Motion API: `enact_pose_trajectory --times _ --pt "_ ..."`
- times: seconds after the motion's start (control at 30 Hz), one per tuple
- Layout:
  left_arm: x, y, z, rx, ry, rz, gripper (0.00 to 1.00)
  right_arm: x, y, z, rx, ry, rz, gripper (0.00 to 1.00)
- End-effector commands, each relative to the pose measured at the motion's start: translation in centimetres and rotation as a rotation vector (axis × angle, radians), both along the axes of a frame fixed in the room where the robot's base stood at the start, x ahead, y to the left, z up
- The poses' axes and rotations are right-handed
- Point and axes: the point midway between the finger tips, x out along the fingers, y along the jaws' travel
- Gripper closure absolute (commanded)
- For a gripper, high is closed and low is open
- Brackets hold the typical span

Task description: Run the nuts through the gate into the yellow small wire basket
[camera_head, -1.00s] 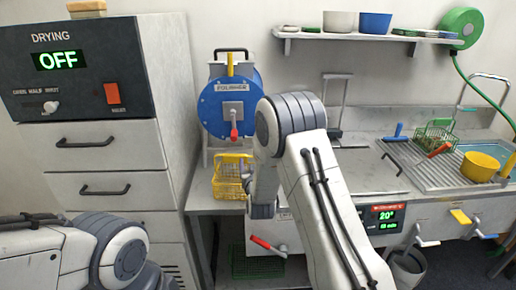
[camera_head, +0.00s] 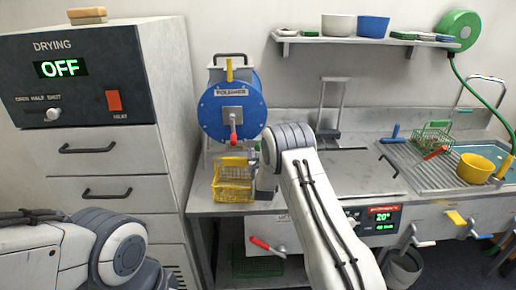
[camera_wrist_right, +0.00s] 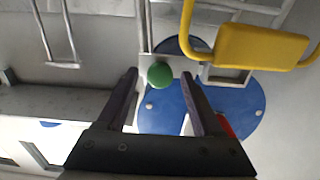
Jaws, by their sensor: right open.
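The yellow small wire basket (camera_head: 233,180) stands on the counter below the blue polisher drum (camera_head: 229,106). The drum carries a red-handled lever (camera_head: 233,135) in front and a yellow lever (camera_head: 229,68) on top. My right gripper (camera_head: 264,190) is just right of the basket, partly covered by my arm. In the right wrist view its fingers (camera_wrist_right: 165,95) are open, with a green round knob (camera_wrist_right: 160,75) between or beyond them; contact cannot be told. A yellow grip (camera_wrist_right: 260,45) shows at the upper right there. No nuts are visible. My left gripper is out of view.
The drying cabinet (camera_head: 100,150) stands at left, reading OFF. A sink with drainboard, green wire basket (camera_head: 433,136) and yellow bowl (camera_head: 475,168) is at right. A shelf (camera_head: 365,38) hangs above. The counter (camera_head: 350,165) right of my arm is mostly clear.

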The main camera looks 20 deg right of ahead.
Motion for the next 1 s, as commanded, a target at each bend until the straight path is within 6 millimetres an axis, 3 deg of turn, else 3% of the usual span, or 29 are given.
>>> enact_pose_trajectory --times 0.3,0.33,0.5,1.0 --pt "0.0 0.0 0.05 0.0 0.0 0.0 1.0 0.25 -0.08 0.01 0.0 -0.001 0.0 0.32" --pt "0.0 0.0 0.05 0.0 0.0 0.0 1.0 0.25 -0.08 0.01 0.0 -0.001 0.0 0.4" --pt "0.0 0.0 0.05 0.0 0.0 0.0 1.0 0.24 -0.06 0.02 0.0 -0.001 0.0 1.0" --pt "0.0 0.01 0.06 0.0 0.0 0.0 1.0 0.23 -0.03 0.04 0.001 -0.001 0.0 1.0"
